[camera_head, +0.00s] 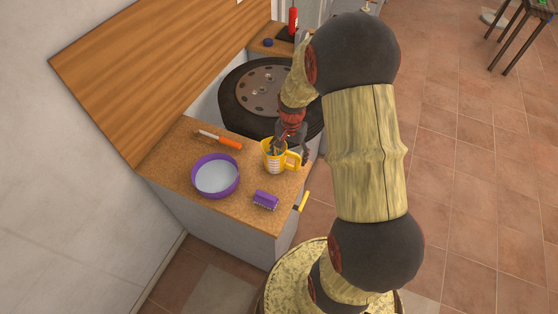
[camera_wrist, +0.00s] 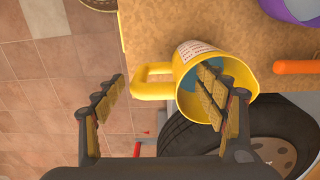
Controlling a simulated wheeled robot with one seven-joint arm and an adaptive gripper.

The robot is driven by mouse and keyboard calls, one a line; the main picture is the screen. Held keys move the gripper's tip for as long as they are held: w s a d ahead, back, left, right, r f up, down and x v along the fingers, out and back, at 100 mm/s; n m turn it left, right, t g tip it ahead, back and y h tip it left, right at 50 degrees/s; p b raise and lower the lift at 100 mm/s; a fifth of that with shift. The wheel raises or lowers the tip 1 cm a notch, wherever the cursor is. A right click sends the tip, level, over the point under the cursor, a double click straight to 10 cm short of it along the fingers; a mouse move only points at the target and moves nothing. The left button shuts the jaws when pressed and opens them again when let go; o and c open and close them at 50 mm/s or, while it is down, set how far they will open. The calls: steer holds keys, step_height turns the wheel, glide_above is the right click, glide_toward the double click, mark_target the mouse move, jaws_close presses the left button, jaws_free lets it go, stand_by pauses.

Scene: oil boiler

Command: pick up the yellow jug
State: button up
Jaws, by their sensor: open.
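The yellow jug (camera_head: 274,158) stands upright on the brown countertop (camera_head: 180,172), near its right edge, with its handle toward that edge. It has a white printed label. In the wrist view the jug (camera_wrist: 196,60) shows a bluish inside and a handle pointing left. My gripper (camera_wrist: 160,97) is open around the jug's side: one finger reaches over or into the jug's mouth, the other is out beyond the handle side with a gap. In the head view my gripper (camera_head: 292,150) is at the jug's rim. Whether the fingers touch the jug, I cannot tell.
A purple bowl (camera_head: 216,176), a purple brush (camera_head: 265,200) and an orange-handled tool (camera_head: 229,143) lie on the countertop near the jug. A dark tire (camera_head: 232,97) is behind it. A red bottle (camera_head: 293,20) stands farther back. Tiled floor is open to the right.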

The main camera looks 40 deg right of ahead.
mark_target(292, 167)
steer(key=f, duration=0.3)
steer(key=d+f+b, duration=0.1)
steer(key=f, duration=0.1)
steer(key=shift+s+f, duration=0.15)
steer(key=shift+f, duration=0.25)
steer(key=shift+f+b, duration=0.35)
steer(key=shift+f, duration=0.1)
steer(key=shift+c, duration=0.8)
steer(key=c, duration=1.4)
steer(key=shift+c, duration=0.2)
steer(key=shift+r, duration=0.1)
